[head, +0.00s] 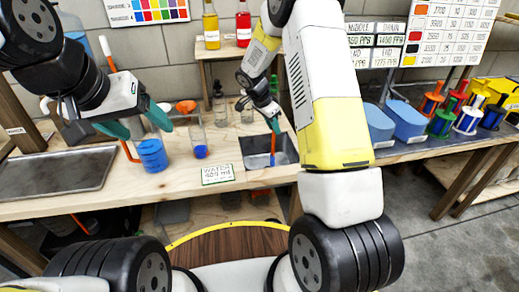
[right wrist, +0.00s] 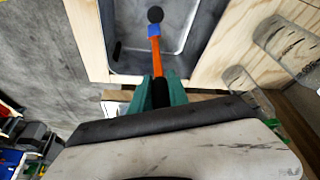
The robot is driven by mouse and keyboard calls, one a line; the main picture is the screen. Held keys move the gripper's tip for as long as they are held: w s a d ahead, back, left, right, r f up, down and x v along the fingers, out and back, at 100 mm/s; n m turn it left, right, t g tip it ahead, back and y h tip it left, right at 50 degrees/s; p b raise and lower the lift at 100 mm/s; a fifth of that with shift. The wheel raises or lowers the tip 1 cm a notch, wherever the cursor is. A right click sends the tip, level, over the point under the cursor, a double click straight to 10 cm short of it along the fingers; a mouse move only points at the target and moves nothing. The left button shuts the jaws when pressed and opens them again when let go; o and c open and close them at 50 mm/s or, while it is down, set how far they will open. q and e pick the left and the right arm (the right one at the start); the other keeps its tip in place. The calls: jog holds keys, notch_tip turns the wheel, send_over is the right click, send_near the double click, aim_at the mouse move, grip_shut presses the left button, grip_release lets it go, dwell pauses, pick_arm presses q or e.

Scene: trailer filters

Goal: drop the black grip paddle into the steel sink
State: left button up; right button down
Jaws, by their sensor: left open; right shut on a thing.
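The paddle has an orange shaft (right wrist: 156,58), a blue collar, a dark round end and a black grip (right wrist: 160,93). My right gripper (right wrist: 160,90) is shut on the black grip. In the head view the right gripper (head: 274,122) is over the steel sink (head: 285,145), with the orange shaft (head: 273,146) pointing down into it. In the right wrist view the dark end lies within the outline of the sink (right wrist: 185,40); whether it touches the bottom I cannot tell. My left gripper (head: 138,122) is open and empty, above and near a blue-filled beaker (head: 152,156).
A "WATER" label (head: 217,174) lies in front of the sink. A metal tray (head: 55,175) is at the far left. Blue bins (head: 405,122) and coloured spools (head: 467,118) stand at the right.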

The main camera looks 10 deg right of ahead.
jog(key=c, duration=1.2)
grip_release()
jog(key=shift+r, duration=0.1)
jog(key=v, duration=0.7)
jog(key=shift+s+a+r, duration=0.1)
jog(key=shift+a+r, duration=0.05)
jog(key=shift+r, duration=0.15)
